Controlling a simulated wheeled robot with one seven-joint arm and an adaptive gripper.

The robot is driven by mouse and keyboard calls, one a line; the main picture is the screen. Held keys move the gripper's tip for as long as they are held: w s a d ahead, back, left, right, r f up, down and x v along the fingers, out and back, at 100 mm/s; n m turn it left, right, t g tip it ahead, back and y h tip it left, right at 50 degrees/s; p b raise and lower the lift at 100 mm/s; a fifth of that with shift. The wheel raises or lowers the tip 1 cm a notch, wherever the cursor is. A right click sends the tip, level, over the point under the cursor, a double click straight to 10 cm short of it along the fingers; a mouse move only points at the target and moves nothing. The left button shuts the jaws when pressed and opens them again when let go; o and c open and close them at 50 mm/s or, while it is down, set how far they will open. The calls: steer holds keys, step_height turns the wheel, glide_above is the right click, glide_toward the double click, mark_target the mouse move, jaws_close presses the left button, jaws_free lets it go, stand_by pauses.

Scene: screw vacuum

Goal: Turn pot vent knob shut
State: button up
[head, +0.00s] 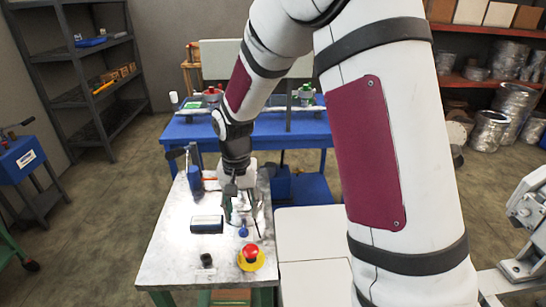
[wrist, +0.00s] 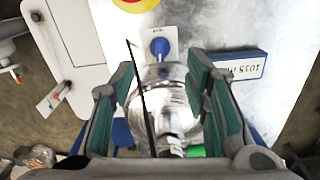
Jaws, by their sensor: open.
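A blue knob (wrist: 160,47) on a small white plate sits on the bench top, just beyond my fingertips in the wrist view. It also shows in the head view (head: 243,231), in front of my gripper. My gripper (wrist: 160,75) is open, its green-padded fingers spread apart and not touching the knob. In the head view my gripper (head: 241,210) points down over the bench. A shiny metal pot (wrist: 165,95) shows between the fingers in the wrist view; whether they touch it I cannot tell. The pot is mostly hidden in the head view.
A red button on a yellow base (head: 251,257) stands near the knob. A thin dark rod (wrist: 138,90) crosses the wrist view. The bench's front left (head: 170,255) is clear.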

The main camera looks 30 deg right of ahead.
mark_target(244, 229)
steer(key=s+d+r+n+t+p, duration=0.1)
steer(key=s+r+p, duration=0.3)
steer(key=r, duration=0.6)
steer(key=s+d+r+n+h+p, duration=0.1)
steer(key=s+r+n+p, duration=0.2)
steer(key=s+r, duration=0.6)
steer(key=shift+r+t+h+p, duration=0.3)
steer(key=shift+r+t+p, duration=0.15)
steer(key=shift+r, duration=0.85)
